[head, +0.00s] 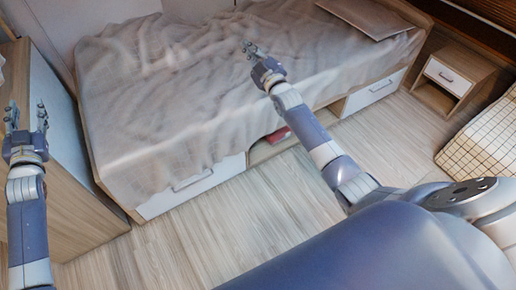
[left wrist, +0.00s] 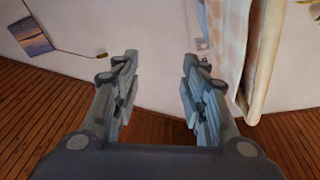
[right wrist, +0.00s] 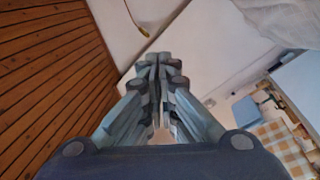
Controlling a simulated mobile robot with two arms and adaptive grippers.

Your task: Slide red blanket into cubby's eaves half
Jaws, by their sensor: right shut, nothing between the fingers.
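In the head view the red blanket (head: 279,134) shows as a small red patch inside the open cubby (head: 262,152), low in the bed's side between two white drawers. My right arm hides part of the cubby. My right gripper (head: 250,47) is above the bed, apart from the blanket, shut and empty; its closed fingers also show in the right wrist view (right wrist: 161,62). My left gripper (head: 26,112) is at the far left beside a wooden cabinet, open and empty; its spread fingers show in the left wrist view (left wrist: 160,65).
A white drawer front (head: 190,182) is left of the cubby, another (head: 372,90) right. A nightstand (head: 452,78) and checked cloth (head: 485,140) stand right. The floor (head: 225,215) before the bed is clear.

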